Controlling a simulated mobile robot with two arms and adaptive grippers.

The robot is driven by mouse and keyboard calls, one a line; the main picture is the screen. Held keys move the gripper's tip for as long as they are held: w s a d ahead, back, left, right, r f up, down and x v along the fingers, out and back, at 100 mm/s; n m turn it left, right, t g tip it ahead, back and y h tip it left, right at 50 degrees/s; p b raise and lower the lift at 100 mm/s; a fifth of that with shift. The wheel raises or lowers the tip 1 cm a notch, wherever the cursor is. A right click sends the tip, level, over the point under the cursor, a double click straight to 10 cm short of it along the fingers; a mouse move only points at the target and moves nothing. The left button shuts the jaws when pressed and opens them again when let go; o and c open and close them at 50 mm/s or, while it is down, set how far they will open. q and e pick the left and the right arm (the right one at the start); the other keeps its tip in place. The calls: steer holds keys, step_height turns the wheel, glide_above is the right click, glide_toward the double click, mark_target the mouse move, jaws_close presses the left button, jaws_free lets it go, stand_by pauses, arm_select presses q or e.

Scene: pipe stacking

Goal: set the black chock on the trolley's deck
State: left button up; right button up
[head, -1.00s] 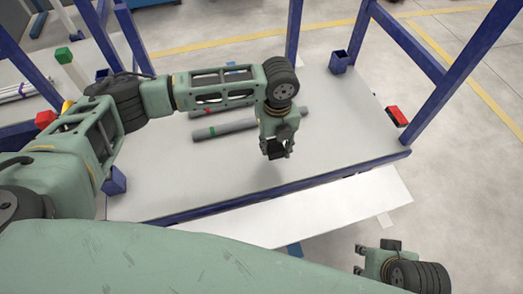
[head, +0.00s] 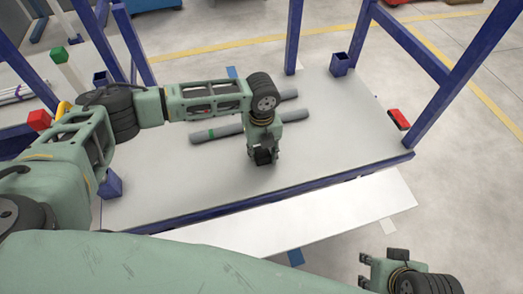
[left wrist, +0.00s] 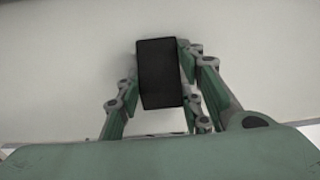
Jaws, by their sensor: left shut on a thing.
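My left gripper (head: 263,158) is shut on the black chock (left wrist: 160,73), a dark rectangular block seen between the fingers in the left wrist view. In the head view the chock shows only as a small dark shape at the fingertips. It is over the front part of the trolley's pale grey deck (head: 330,135), low down; I cannot tell whether it touches. My right gripper (head: 364,271) is at the bottom right, off the deck, with its fingers apart and nothing between them.
Blue posts and a blue edge rail (head: 330,184) frame the deck. A red object (head: 398,119) lies at the right edge. The deck's right part is clear.

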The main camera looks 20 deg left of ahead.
mark_target(262, 151)
arm_select(q)
steer(key=o, duration=1.2)
steer(key=shift+f, duration=0.15)
step_height(262, 151, up, 8)
steer(key=shift+f+p, duration=0.15)
steer(key=shift+p, duration=1.05)
steer(key=shift+r+p, duration=0.55)
steer(key=shift+r, duration=1.8)
arm_select(e)
steer(key=shift+x, duration=1.95)
steer(key=shift+w+a, duration=0.1)
steer(key=shift+w, duration=0.05)
